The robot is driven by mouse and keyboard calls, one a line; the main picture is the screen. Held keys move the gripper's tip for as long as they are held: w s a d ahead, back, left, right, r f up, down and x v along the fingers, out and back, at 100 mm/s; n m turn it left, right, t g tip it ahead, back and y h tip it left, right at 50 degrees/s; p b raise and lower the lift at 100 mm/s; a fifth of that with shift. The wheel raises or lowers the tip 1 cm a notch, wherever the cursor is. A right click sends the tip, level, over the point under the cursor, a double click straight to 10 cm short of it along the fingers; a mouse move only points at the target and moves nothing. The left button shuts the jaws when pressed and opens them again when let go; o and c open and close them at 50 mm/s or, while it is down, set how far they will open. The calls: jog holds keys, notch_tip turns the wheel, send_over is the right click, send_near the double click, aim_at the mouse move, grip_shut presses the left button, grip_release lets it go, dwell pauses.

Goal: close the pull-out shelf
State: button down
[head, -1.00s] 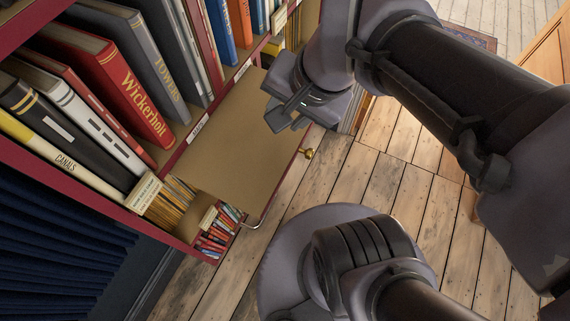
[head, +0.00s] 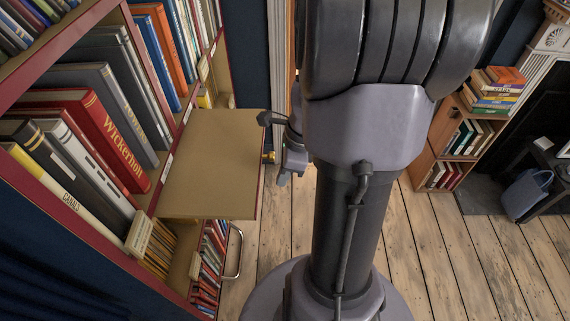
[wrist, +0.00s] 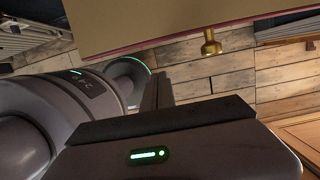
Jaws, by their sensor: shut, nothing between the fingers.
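The pull-out shelf (head: 208,165) is a flat tan board with a dark red front edge. It sticks out level from the bookcase at the left. A small brass knob sits on its front edge; it shows clearly in the wrist view (wrist: 211,43), where the board's edge (wrist: 160,32) crosses the top. My gripper (head: 284,160) is shut and empty, just outside the front edge, close to the knob. In the wrist view a gap shows between my gripper and the knob. My arm hides part of the gripper, so I cannot tell whether it touches the board.
The bookcase (head: 170,130) is packed with books above and below the board. A curved metal handle (head: 237,250) juts out below it. A low bookcase (head: 445,165) and a blue bag (head: 526,193) stand at the right. Bare plank floor (head: 440,250) lies between.

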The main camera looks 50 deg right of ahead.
aim_at(189, 177)
jog(key=shift+w+a+r, duration=0.2)
jog(key=shift+w+a, duration=1.05)
jog(key=shift+w, duration=0.15)
jog(key=w+a+p, duration=0.1)
jog(key=w+a, duration=0.3)
jog(key=w, duration=0.1)
jog(key=w+a+p, duration=0.1)
jog(key=w+a, duration=0.3)
jog(key=w, duration=0.1)
jog(key=w+a, duration=0.4)
jog(key=shift+w+a+p, duration=0.35)
jog(key=shift+w+p, duration=0.05)
